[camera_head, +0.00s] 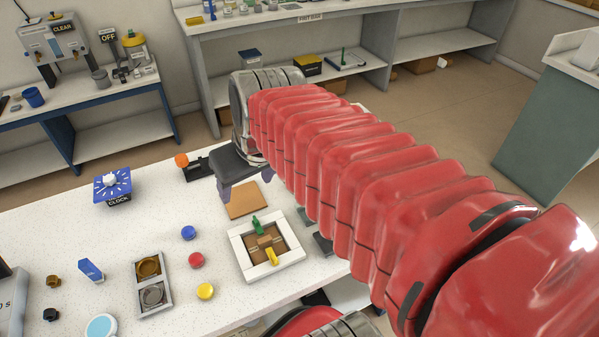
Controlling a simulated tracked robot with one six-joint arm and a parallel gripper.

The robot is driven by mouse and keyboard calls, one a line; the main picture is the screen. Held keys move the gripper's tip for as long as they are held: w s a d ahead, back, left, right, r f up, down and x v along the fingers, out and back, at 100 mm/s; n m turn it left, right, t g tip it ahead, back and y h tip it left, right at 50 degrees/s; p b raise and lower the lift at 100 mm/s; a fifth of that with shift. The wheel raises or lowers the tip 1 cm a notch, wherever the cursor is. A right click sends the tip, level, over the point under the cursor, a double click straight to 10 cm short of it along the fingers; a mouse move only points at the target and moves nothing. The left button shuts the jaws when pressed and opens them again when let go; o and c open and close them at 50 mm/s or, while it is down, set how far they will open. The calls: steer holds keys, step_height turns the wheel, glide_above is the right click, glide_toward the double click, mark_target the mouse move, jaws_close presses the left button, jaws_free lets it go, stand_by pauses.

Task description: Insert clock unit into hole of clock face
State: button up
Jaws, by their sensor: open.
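The blue clock face (112,183) with white marks lies at the back left of the white table, above a dark block labelled CLOCK. A small white piece shows at its middle; I cannot tell whether this is the clock unit, and its hole cannot be made out. My gripper (222,190) is open, pointing down over the back of the table, well to the right of the clock face. Its far side is partly hidden by the red-sleeved arm. Nothing shows in its jaws.
Near my gripper are a black holder with an orange ball (181,160) and a brown square (243,199). A white frame (240,262) with green and yellow pieces, coloured discs (205,291) and a two-cup tray (166,298) stand in front. Table between clock and gripper is mostly clear.

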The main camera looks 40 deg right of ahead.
steer(key=d+m, duration=0.1)
steer(key=d, duration=1.6)
steer(key=shift+w+d+m+g+h, duration=0.3)
steer(key=shift+w+g, duration=0.05)
steer(key=shift+g, duration=0.05)
steer(key=a+x, duration=0.1)
steer(key=x, duration=0.7)
steer(key=shift+d+f, duration=0.2)
steer(key=shift+d, duration=0.35)
steer(key=shift+w, duration=0.1)
steer(key=shift+x, duration=2.55)
steer(key=shift+d, duration=0.15)
